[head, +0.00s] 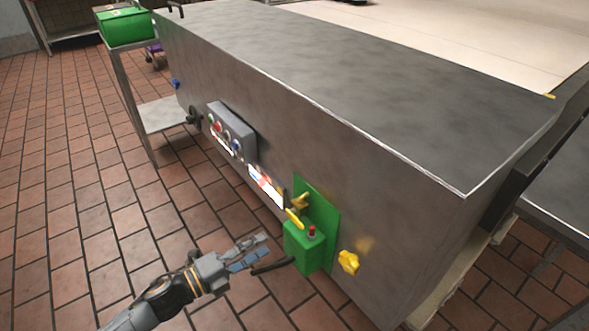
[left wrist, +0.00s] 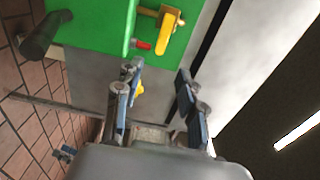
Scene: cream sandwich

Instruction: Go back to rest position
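My left gripper (head: 250,252) is in the lower middle of the head view, just left of the green box (head: 304,247) on the machine's side. In the left wrist view its fingers (left wrist: 160,100) are spread apart with nothing between them. The green box and panel (left wrist: 95,25) fill the top left there, with a yellow lever (left wrist: 170,33) and a small red part (left wrist: 140,45) beyond the fingertips. The fingers look apart from the lever. My right gripper is not seen in either view.
A large grey metal machine (head: 350,75) fills the middle and right. Its side carries a button box (head: 231,131) and a yellow knob (head: 348,262). A stand with a green crate (head: 125,27) is at the back left. The tiled floor (head: 60,190) at left is clear.

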